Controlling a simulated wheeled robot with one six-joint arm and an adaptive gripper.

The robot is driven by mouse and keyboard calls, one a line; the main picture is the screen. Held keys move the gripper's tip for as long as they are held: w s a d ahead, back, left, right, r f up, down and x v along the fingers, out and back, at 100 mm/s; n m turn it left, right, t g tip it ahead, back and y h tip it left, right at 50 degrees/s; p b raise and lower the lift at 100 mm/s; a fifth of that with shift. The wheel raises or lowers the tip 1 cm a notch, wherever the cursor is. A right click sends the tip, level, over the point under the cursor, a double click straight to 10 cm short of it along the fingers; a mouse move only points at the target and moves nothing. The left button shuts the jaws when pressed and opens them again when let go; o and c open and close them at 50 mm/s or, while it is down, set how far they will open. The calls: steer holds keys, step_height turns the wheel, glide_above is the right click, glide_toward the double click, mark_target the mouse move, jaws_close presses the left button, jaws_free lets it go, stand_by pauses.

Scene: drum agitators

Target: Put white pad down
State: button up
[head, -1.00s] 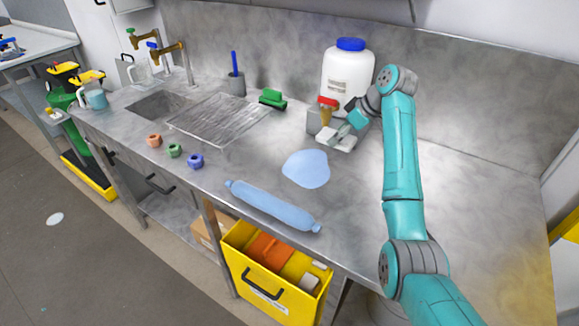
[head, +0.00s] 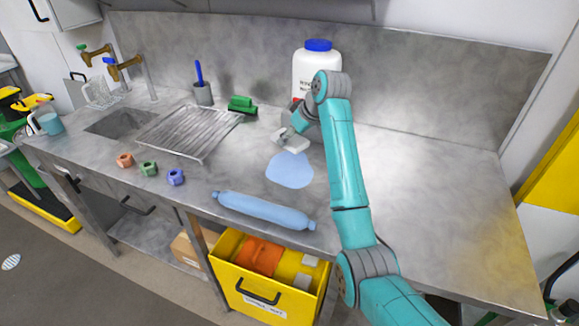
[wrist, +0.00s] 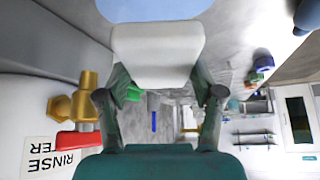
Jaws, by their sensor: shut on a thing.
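The white pad (wrist: 155,55) is held between the fingers of my gripper (wrist: 158,90), which is shut on it. In the head view the pad (head: 291,145) shows just above the counter, behind the light-blue round patch (head: 289,170). My gripper (head: 286,134) is at its back left edge. Whether the pad touches the counter I cannot tell. In the wrist view the blue patch (wrist: 155,10) shows at the top edge, beyond the pad.
A white drum (head: 316,72) with a blue lid and brass tap (wrist: 82,105) stands close behind. A blue rolling-pin-shaped cylinder (head: 264,209) lies at the front edge. A drain rack (head: 185,133), green brush (head: 241,104) and several coloured nuts are to the left. The counter's right is clear.

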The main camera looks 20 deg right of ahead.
mark_target(304, 148)
step_height(304, 148, down, 10)
steer(key=shift+r, duration=0.2)
steer(key=shift+f, duration=0.1)
stand_by(0.3)
steer(key=o, duration=0.9)
steer(key=shift+d+r, duration=0.1)
steer(key=shift+r, duration=0.15)
steer(key=v, duration=1.1)
steer(key=shift+s+d+r, duration=0.1)
steer(key=shift+s+r, duration=0.15)
